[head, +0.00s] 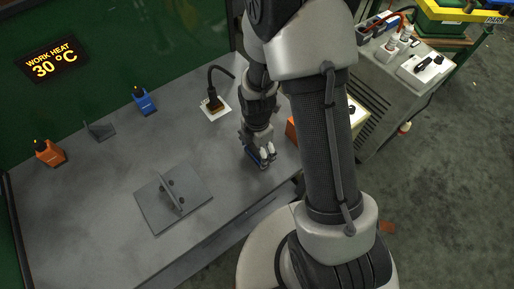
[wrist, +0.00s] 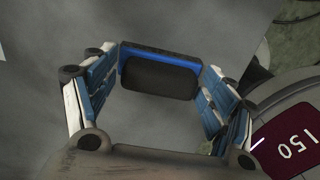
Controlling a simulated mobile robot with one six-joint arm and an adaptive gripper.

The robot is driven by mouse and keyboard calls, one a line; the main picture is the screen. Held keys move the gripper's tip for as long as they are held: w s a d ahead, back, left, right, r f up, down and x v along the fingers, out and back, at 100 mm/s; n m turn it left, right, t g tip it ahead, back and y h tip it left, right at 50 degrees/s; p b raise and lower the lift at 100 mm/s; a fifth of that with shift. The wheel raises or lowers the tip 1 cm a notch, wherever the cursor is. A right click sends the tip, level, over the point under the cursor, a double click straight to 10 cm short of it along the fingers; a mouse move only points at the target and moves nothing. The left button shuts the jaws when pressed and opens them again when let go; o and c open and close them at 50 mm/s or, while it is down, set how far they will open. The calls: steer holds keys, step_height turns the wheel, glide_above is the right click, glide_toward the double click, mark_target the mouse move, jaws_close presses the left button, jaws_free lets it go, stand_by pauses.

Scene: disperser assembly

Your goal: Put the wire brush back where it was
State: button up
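My gripper (head: 262,161) is low over the front right part of the grey workbench, near its edge. In the wrist view its two fingers (wrist: 158,80), with blue and white sides, stand apart with a black block with a blue edge (wrist: 158,73) between their tips. This block appears to be the wire brush, gripped at both ends. In the head view only a small blue part shows at the fingertips, and my arm covers much around it. I cannot tell whether the block touches the bench.
The bench (head: 100,215) holds a flat plate with an upright fin (head: 172,200), an orange block (head: 48,153), a blue block (head: 144,100), a grey bracket (head: 99,130) and a black tool with a curved top on a white pad (head: 215,110). An orange item (head: 292,130) is partly hidden behind my arm.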

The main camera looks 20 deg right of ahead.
steer(key=shift+o, duration=0.2)
steer(key=s+r+m+t+p, duration=0.1)
steer(key=s+r+m+p, duration=0.3)
steer(key=r, duration=0.9)
steer(key=r+m+t+p, duration=0.1)
steer(key=r+m, duration=0.4)
steer(key=r, duration=0.9)
steer(key=s+r+m+t, duration=0.2)
steer(key=s+r+m, duration=0.6)
steer(key=s+m, duration=0.3)
steer(key=shift+r+m+t, duration=0.3)
steer(key=shift+r+m, duration=0.05)
steer(key=shift+m, duration=0.45)
